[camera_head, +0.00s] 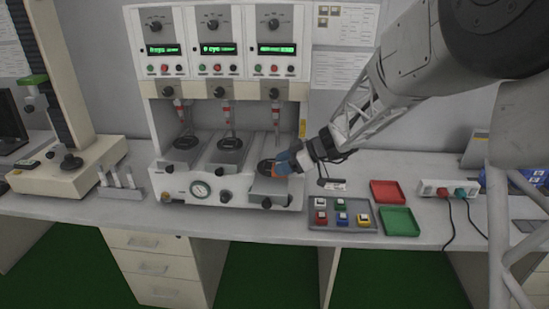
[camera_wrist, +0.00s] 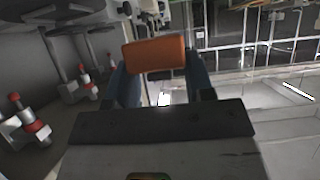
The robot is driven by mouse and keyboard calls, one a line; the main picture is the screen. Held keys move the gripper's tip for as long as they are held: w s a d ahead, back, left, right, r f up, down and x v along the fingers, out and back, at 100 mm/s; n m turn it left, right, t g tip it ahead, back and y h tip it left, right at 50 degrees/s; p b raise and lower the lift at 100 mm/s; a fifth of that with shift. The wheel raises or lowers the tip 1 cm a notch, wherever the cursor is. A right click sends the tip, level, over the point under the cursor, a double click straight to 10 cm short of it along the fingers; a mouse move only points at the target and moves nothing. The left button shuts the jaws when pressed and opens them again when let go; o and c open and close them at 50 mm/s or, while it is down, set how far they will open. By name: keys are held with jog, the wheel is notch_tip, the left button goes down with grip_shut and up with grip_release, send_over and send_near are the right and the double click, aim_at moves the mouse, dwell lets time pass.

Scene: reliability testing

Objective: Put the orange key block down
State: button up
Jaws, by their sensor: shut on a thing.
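The orange key block (camera_wrist: 155,54) is between the two fingers of my gripper (camera_wrist: 160,75) in the wrist view, and the gripper is shut on it. In the head view my gripper (camera_head: 284,163) is at the right-hand station of the test machine (camera_head: 225,190). The gripper hides part of the station's black round fixture (camera_head: 265,167). I cannot tell whether the block touches the station.
A grey tray (camera_head: 342,204) with several coloured key blocks lies to the right of the machine. A red tray (camera_head: 388,192) and a green tray (camera_head: 399,221) are beside it. A white box with cables (camera_head: 447,188) stands further right. Red-tipped plungers hang over the stations.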

jog(key=shift+w+a+f, duration=0.15)
jog(key=shift+w+a, duration=0.3)
jog(key=shift+w, duration=1)
jog(key=shift+w+a+f, duration=0.1)
jog(key=shift+w+a, duration=0.4)
jog(key=shift+w, duration=1)
jog(key=shift+w+a+f, duration=0.15)
jog(key=shift+w+a, duration=0.3)
jog(key=shift+w, duration=1)
jog(key=shift+w, duration=0.1)
jog(key=shift+w+a+f, duration=0.1)
jog(key=shift+w+a, duration=0.05)
jog(key=shift+w, duration=0.25)
jog(key=shift+w+a+f, duration=0.1)
jog(key=shift+w+a, duration=0.05)
jog(key=shift+w, duration=0.25)
jog(key=shift+f, duration=1.45)
jog(key=shift+f, duration=0.15)
jog(key=o, duration=0.9)
jog(key=shift+o, duration=0.2)
jog(key=v, duration=0.8)
jog(key=shift+f, duration=0.15)
